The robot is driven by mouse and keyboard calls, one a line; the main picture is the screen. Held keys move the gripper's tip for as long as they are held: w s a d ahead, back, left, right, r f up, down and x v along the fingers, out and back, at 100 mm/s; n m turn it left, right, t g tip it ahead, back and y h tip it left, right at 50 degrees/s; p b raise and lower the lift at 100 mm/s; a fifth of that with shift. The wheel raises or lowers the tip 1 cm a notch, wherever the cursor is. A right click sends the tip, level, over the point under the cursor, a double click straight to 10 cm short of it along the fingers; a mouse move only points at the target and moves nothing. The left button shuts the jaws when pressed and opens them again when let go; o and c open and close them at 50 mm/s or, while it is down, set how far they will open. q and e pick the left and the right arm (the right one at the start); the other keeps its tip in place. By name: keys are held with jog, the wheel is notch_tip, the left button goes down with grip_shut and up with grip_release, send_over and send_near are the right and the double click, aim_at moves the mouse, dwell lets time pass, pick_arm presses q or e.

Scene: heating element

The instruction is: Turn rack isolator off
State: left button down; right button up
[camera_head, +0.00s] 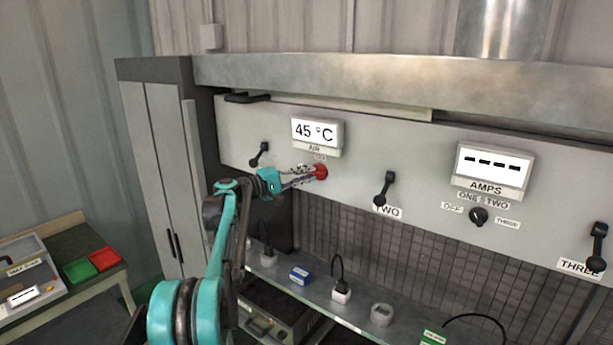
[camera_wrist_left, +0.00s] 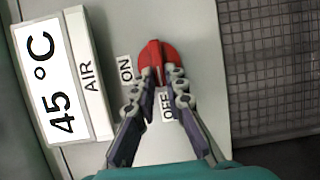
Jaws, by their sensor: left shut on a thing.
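The red rotary isolator knob (camera_head: 321,171) is on the grey panel, below the 45 °C AIR display (camera_head: 317,134). In the left wrist view the red knob (camera_wrist_left: 154,56) lies between an ON label (camera_wrist_left: 125,69) and an OFF label (camera_wrist_left: 167,106). My left gripper (camera_head: 309,174) reaches the panel from the left and is shut on the knob. In the wrist view its fingertips (camera_wrist_left: 160,76) sit on both sides of the knob's grip, hiding part of it. Which label the knob points at is hard to tell. My right gripper is out of view.
Black levers flank the knob on the panel, one at the left (camera_head: 259,154) and one marked TWO (camera_head: 384,188). An AMPS display (camera_head: 494,166) and a black selector (camera_head: 479,215) are farther right. A shelf (camera_head: 345,314) with small plugs and boxes runs below.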

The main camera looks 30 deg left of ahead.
pick_arm(q)
jog(key=c, duration=1.6)
grip_release()
jog(key=shift+a, duration=0.1)
jog(key=shift+o, duration=0.2)
jog(key=v, duration=1.2)
jog(key=shift+f, duration=0.1)
